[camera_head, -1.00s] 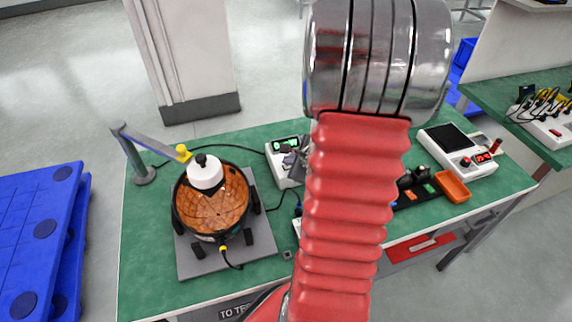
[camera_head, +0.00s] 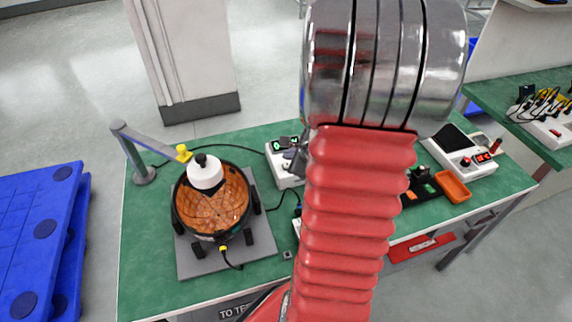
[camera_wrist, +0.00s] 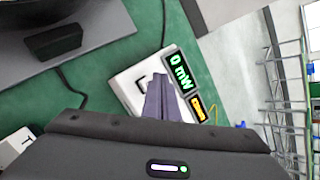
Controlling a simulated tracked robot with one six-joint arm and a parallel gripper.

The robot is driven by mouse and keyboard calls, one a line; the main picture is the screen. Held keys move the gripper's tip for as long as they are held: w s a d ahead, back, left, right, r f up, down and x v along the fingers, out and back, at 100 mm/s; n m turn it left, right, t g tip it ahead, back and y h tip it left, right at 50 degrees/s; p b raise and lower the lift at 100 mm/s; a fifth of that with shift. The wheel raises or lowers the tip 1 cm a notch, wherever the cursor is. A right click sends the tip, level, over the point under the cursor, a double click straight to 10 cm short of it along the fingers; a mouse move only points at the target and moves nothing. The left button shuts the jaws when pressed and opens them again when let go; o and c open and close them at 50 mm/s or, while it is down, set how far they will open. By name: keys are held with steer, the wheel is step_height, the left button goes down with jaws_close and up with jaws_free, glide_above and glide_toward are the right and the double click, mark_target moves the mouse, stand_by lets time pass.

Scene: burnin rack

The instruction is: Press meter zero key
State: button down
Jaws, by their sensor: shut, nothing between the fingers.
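The meter (camera_head: 277,172) is a white box on the green bench, left of my arm in the head view. Its dark display (camera_head: 286,144) has green figures. In the wrist view the meter (camera_wrist: 126,84) is right below my gripper, and the display (camera_wrist: 180,72) reads 0 mW, with a small yellow-lit field (camera_wrist: 198,108) beside it. My gripper (camera_wrist: 163,80) is shut and empty, its grey fingertips over the meter's face beside the display. The fingers hide part of the face; I cannot make out the zero key or tell whether the tips touch.
A round orange-patterned vessel (camera_head: 228,215) with a white-capped top stands on a grey plate left of the meter. A post with a slanting arm (camera_head: 150,142) rises behind it. An orange tray (camera_head: 453,187) and another white instrument (camera_head: 447,158) are right of my arm.

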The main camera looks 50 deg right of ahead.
step_height(320, 180, up, 4)
steer(key=shift+r, duration=0.25)
stand_by(0.4)
stand_by(0.7)
steer(key=s+a+r+n+g+y, duration=0.1)
steer(key=s+a+n+g+y, duration=0.1)
steer(key=a+n, duration=0.65)
steer(key=s+a+r+n+g+y, duration=0.2)
steer(key=a+n+y, duration=0.1)
steer(key=a+n, duration=0.6)
steer(key=s+a+r+n+h, duration=0.1)
steer(key=s+a+r+n, duration=0.1)
steer(key=a+r+n, duration=0.3)
steer(key=s+a+r+n+h, duration=0.1)
steer(key=s+a+r+n, duration=0.2)
steer(key=a+r+n, duration=0.2)
steer(key=a+n, duration=0.3)
steer(key=a, duration=0.3)
steer(key=shift+s+a+t, duration=0.2)
steer(key=shift+a+t, duration=0.1)
steer(key=shift+t, duration=0.1)
steer(key=c, duration=2.5)
jaws_free()
steer(key=shift+r, duration=0.1)
